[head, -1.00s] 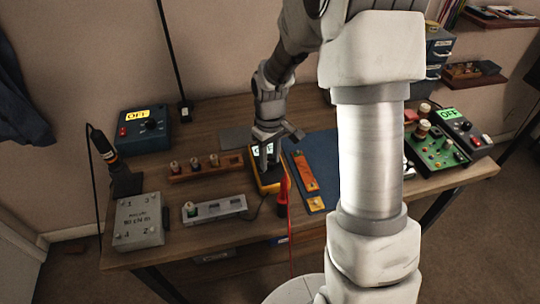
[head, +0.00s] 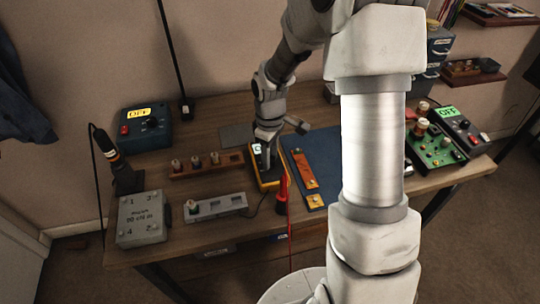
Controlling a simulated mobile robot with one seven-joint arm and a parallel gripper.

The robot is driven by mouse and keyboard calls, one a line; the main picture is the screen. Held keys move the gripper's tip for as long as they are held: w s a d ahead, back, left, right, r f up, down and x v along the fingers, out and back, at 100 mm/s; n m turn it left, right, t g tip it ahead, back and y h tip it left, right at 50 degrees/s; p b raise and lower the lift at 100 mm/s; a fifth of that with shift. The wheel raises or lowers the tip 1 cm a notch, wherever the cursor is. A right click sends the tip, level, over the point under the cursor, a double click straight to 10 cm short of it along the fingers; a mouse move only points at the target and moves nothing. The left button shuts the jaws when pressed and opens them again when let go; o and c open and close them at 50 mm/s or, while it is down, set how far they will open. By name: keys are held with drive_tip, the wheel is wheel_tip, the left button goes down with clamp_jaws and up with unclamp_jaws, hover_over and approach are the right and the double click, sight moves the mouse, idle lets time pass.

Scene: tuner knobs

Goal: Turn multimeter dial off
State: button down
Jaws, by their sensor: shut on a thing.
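The multimeter (head: 268,185), dark-faced with a yellow case, lies on the wooden bench near the middle. Part of its lit screen (head: 257,148) shows at its upper left; the reading is mostly covered. My gripper (head: 265,164) points down over the multimeter's face and is shut on its dial. The fingers hide the dial, so its pointer position cannot be seen.
A red probe (head: 282,190) stands close at the multimeter's front right. A blue mat (head: 325,150) with an orange strip (head: 304,170) lies to the right. A wooden block with knobs (head: 205,165) and a grey strip (head: 216,206) lie to the left.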

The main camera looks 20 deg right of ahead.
drive_tip(key=c, duration=0.5)
unclamp_jaws()
wheel_tip(320, 180, up, 18)
drive_tip(key=p, duration=0.2)
drive_tip(key=shift+f+p, duration=0.25)
drive_tip(key=shift+p, duration=0.1)
drive_tip(key=s+r+m+t+p, duration=0.1)
drive_tip(key=s+r+m, duration=0.3)
drive_tip(key=s, duration=0.6)
drive_tip(key=s+r+m+t+p, duration=0.1)
drive_tip(key=s+r+m+t, duration=0.3)
drive_tip(key=s+r, duration=0.3)
drive_tip(key=s+m, duration=0.1)
drive_tip(key=s, duration=0.2)
drive_tip(key=shift+s+r+t, duration=0.2)
drive_tip(key=shift+s+t, duration=0.05)
drive_tip(key=shift+t, duration=0.05)
